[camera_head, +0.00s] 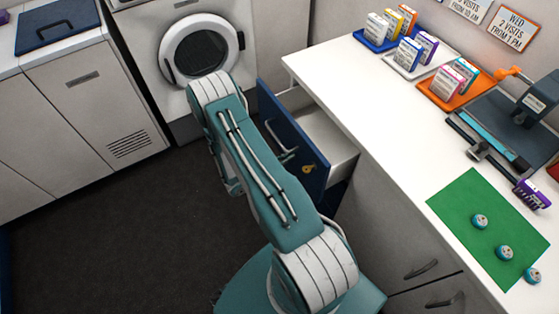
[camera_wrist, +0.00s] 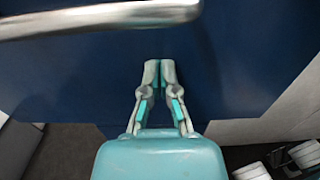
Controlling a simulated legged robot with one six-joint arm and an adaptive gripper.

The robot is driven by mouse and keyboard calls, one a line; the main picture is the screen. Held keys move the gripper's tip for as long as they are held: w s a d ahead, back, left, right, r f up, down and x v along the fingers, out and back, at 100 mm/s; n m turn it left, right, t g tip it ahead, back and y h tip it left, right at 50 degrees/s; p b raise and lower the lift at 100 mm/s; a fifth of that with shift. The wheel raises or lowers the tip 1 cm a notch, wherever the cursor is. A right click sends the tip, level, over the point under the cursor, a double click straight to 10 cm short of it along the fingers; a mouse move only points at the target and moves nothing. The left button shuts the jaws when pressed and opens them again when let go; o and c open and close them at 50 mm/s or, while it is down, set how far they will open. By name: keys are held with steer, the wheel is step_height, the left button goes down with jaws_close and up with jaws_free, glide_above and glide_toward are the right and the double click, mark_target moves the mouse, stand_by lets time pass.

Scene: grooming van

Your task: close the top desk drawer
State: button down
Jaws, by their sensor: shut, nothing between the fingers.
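The top desk drawer (camera_head: 294,147) has a dark blue front and stands pulled out from the white desk (camera_head: 350,100), its pale inside showing. In the wrist view the blue drawer front (camera_wrist: 240,60) fills most of the picture, with the handle (camera_wrist: 100,18) across the top. My gripper (camera_wrist: 159,66) is shut and empty, pointing at the drawer front below the handle. I cannot tell whether the fingertips touch it.
A white washer-like machine (camera_head: 240,75) with a round door stands behind the arm. White cabinets (camera_head: 85,100) are at the left. Small boxes in trays, a green mat (camera_head: 455,205) and several small tins are on the desk. Dark floor (camera_head: 110,225) is clear at the left.

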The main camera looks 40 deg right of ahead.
steer(key=x, duration=1.3)
steer(key=shift+w, duration=0.1)
steer(key=shift+a+r, duration=0.3)
steer(key=shift+d, duration=0.1)
steer(key=shift+d, duration=0.1)
steer(key=shift+f, duration=0.1)
steer(key=shift+w+a+f, duration=0.1)
steer(key=shift+w+a, duration=0.05)
steer(key=shift+a, duration=0.2)
steer(key=v, duration=1.3)
steer(key=shift+a, duration=0.15)
steer(key=shift+a, duration=0.1)
